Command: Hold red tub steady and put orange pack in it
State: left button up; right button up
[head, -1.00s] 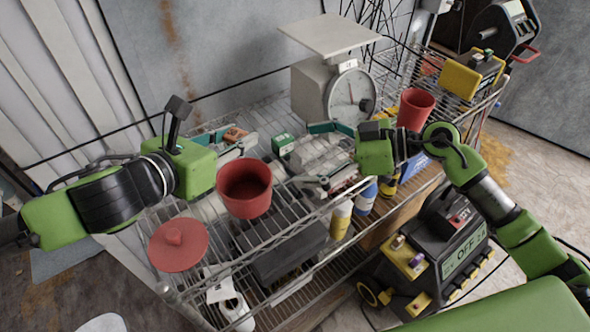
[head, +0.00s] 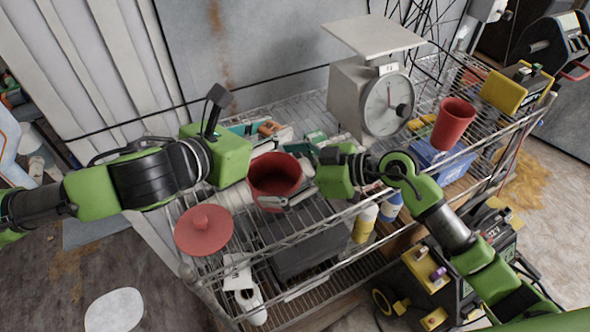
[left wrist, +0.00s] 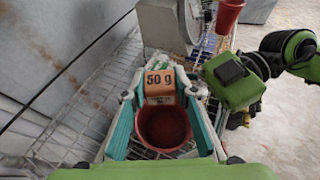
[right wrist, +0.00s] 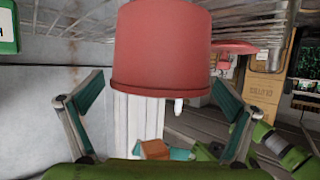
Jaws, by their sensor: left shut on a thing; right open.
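The red tub (head: 274,180) stands upright on the wire shelf, its open mouth up. It also shows in the left wrist view (left wrist: 165,128) and fills the upper middle of the right wrist view (right wrist: 160,50). My left gripper (left wrist: 159,93) is shut on the orange pack (left wrist: 158,76), marked "50 g". The pack (head: 269,128) shows just behind the tub's rim in the head view. My right gripper (right wrist: 158,88) is open, with one finger on each side of the tub. I cannot tell whether the fingers touch it. The palm is to the tub's right in the head view.
A red lid (head: 203,230) lies left of the tub. A scale (head: 387,103) stands behind, and another red container (head: 453,124) is at the right. Bottles (head: 364,223) stand below my right arm. Packs crowd the shelf behind the tub.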

jog(key=shift+w+a+f, duration=0.15)
jog(key=shift+w+a, duration=0.05)
jog(key=shift+a, duration=0.25)
jog(key=c, duration=1.2)
jog(key=shift+c, duration=0.2)
pick_arm(q)
jog(key=shift+a+f, duration=0.1)
jog(key=shift+f, duration=0.05)
send_over(273, 167)
jog(key=s, duration=0.5)
jog(key=shift+m+g, duration=0.3)
notch_tip(273, 167, down, 10)
jog(key=shift+s+r, duration=0.1)
